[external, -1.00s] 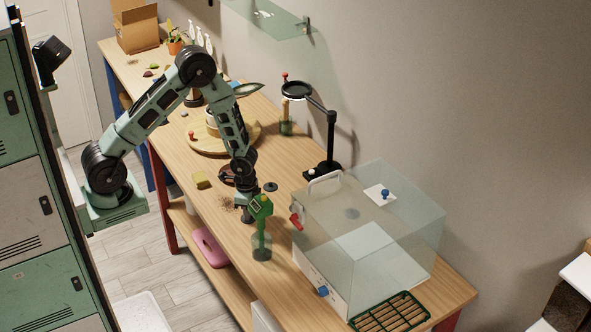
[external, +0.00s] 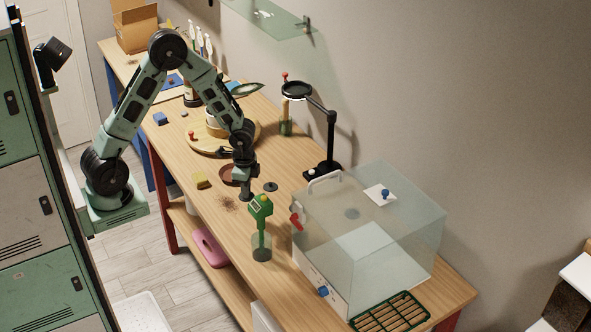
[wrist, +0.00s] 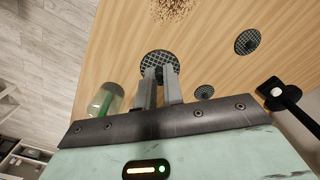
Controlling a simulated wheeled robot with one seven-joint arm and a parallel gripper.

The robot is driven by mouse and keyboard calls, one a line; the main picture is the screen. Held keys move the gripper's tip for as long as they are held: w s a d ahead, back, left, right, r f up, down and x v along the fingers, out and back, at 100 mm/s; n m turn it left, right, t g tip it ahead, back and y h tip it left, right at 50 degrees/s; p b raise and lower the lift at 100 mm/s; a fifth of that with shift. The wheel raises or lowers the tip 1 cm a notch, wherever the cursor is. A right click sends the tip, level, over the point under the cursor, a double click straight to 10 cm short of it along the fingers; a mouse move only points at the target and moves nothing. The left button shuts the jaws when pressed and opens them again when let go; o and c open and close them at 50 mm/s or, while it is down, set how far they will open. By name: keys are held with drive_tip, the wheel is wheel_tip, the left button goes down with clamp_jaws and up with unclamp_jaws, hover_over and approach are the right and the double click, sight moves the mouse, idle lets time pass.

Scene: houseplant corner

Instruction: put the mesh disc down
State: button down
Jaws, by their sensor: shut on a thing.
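My gripper (external: 246,196) points down over the middle of the wooden table. In the wrist view its two fingers (wrist: 160,88) are closed on a round dark mesh disc (wrist: 158,65), held flat at the tips. In the external view the held disc is too small to make out. I cannot tell whether it touches the table. A smaller-looking mesh disc (wrist: 204,92) lies on the table, seen also in the external view (external: 271,187).
A clear box (external: 385,245) is to the right.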

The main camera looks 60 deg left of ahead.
drive_tip(key=w+a+r+m+b, duration=0.1)
drive_tip(key=w+a+b, duration=0.15)
drive_tip(key=a, duration=0.85)
drive_tip(key=w+a+m+b, duration=0.15)
drive_tip(key=w+a, duration=0.25)
drive_tip(key=a, duration=0.6)
drive_tip(key=shift+n, duration=0.25)
drive_tip(key=f, duration=0.3)
drive_tip(key=a+f, duration=0.1)
drive_tip(key=f, duration=0.1)
drive_tip(key=shift+s+f, duration=0.2)
drive_tip(key=shift+s, duration=0.05)
drive_tip(key=shift+f, duration=2.15)
drive_tip(key=shift+f, duration=0.15)
drive_tip(key=c, duration=1.5)
unclamp_jaws()
